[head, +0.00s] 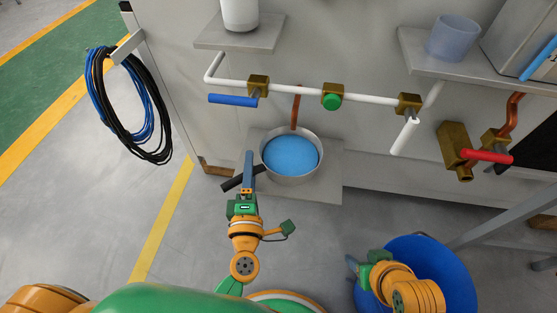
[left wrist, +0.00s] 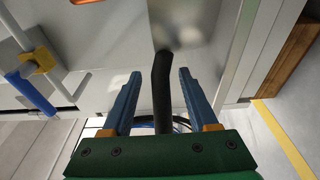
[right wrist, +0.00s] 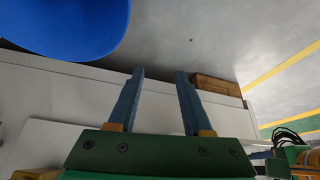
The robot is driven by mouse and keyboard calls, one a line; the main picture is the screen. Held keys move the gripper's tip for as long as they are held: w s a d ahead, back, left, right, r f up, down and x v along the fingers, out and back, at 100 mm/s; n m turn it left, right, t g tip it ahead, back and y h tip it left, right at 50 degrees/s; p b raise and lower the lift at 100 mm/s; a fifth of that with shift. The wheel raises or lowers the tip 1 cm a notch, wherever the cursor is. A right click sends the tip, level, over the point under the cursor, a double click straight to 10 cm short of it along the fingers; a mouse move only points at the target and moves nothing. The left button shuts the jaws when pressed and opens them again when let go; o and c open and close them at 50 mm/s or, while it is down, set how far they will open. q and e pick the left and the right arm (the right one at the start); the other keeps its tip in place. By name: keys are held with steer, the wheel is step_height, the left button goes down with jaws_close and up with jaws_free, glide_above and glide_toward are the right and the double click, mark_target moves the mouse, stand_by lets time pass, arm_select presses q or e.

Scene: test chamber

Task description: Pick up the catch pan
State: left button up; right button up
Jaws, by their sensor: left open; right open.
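The catch pan (head: 291,180) is a round grey metal pan with blue liquid in it, standing on a low grey plate under the pipe. Its dark handle (head: 233,183) sticks out to the lower left. My left gripper (head: 249,156) is at the handle, beside the pan. In the left wrist view the black handle (left wrist: 162,92) runs between the two open fingers of this gripper (left wrist: 157,75), with a gap to each finger visible. My right gripper (head: 352,262) is open and empty over the blue bucket's left side; its spread fingers also show in the right wrist view (right wrist: 160,75).
White pipework with a blue lever (head: 232,99) and a green knob (head: 332,102) runs above the pan. A copper tube (head: 296,108) points down into it. A blue bucket (head: 462,280) stands at lower right. Hoses (head: 140,140) hang at left. The floor at left is clear.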

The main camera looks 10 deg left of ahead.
arm_select(q)
steer(key=shift+w+a, duration=0.15)
steer(key=shift+w, duration=1)
jaws_close()
stand_by(0.5)
